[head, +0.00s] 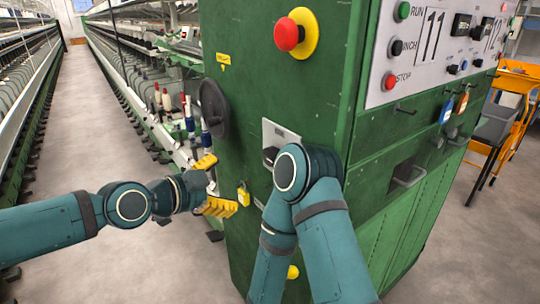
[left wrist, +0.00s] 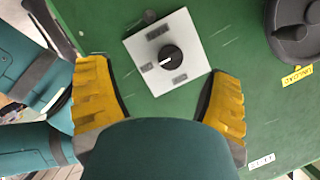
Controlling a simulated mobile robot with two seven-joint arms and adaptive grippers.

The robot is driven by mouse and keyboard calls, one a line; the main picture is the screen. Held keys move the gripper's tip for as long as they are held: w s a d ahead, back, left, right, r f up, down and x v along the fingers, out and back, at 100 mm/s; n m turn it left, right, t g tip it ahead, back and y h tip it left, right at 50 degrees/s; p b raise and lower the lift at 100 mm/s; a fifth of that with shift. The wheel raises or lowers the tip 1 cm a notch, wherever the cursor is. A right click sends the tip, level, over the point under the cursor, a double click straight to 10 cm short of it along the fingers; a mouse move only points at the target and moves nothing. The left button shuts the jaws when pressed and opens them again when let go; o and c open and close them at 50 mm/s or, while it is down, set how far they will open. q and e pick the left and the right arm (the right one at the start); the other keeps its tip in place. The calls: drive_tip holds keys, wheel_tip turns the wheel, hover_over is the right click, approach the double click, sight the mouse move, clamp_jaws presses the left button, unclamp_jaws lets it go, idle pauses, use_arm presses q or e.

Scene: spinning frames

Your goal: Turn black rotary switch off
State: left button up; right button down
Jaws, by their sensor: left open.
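The black rotary switch (left wrist: 171,56) is a round knob on a pale square plate (left wrist: 190,37), fixed to the green cabinet. A white mark shows on its lower left in the left wrist view. In the head view the plate (head: 284,133) is partly hidden behind my right arm, with a dark part of the knob (head: 269,156) beside it. My left gripper (head: 211,185) is open and empty, left of and below the plate in the head view. In the left wrist view its yellow fingers stand on either side below the plate, apart from the knob.
A red emergency button (head: 289,33) is above on the cabinet (head: 250,75). A black handwheel (head: 213,108) sits left of the plate. The aisle floor (head: 75,120) at left is clear.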

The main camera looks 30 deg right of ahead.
sight(268, 157)
use_arm(q)
wheel_tip(268, 157, up, 4)
drive_tip(key=d+m, duration=0.2)
drive_tip(key=shift+h, duration=0.3)
drive_tip(key=b+x, duration=0.1)
drive_tip(key=x, duration=1.2)
drive_tip(key=shift+w, duration=0.1)
drive_tip(key=shift+c, duration=0.3)
drive_tip(key=c, duration=1.1)
